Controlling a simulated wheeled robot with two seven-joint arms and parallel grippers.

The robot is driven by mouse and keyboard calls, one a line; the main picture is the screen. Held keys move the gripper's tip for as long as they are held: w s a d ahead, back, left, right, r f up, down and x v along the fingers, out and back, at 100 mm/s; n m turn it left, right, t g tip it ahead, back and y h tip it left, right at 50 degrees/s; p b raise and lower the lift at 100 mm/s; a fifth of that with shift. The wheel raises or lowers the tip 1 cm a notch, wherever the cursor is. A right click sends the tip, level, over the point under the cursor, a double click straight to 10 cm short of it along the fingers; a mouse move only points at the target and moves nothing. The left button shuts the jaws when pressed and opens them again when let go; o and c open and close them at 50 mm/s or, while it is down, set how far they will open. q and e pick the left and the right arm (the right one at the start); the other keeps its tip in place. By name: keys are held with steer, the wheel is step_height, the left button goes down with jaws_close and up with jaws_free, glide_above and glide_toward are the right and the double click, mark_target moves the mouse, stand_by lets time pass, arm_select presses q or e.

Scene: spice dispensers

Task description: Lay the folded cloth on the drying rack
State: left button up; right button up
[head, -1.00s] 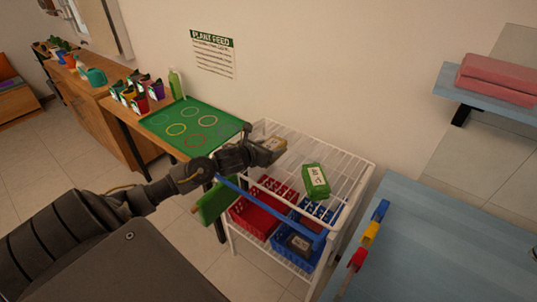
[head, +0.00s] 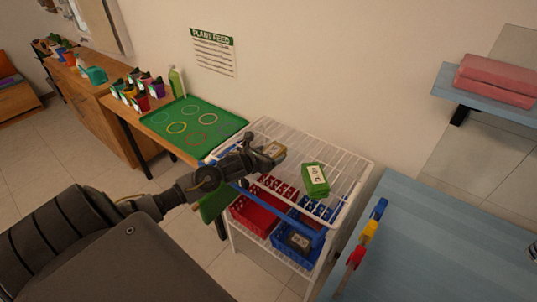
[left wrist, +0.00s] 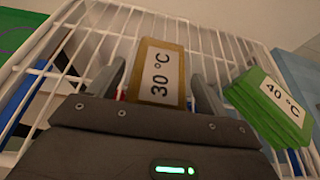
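A tan folded cloth (head: 273,150) with a "30 °C" label lies on or just over the white wire top of the drying rack (head: 345,167), at its left part. In the left wrist view the cloth (left wrist: 160,72) is between the fingers of my left gripper (left wrist: 157,78), with a gap on each side. The fingers look open. In the head view my left gripper (head: 258,158) is at the cloth, over the rack's left edge. A green folded cloth (head: 315,180) labelled "40 °C" lies on the rack to the right. My right gripper is not in view.
Below the rack top are a red basket (head: 254,218) and a blue basket (head: 282,246). A blue bar (head: 275,203) runs along the rack's front. A green mat (head: 171,137) lies on the table to the left; a blue table (head: 440,240) stands at right. The rack's back is clear.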

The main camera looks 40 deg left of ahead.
arm_select(q)
steer(key=shift+r, duration=0.15)
steer(key=shift+s, duration=0.3)
steer(key=b+v, duration=0.2)
steer(key=v, duration=0.9)
steer(key=shift+s+r, duration=0.15)
steer(key=shift+r, duration=0.1)
steer(key=shift+d, duration=0.1)
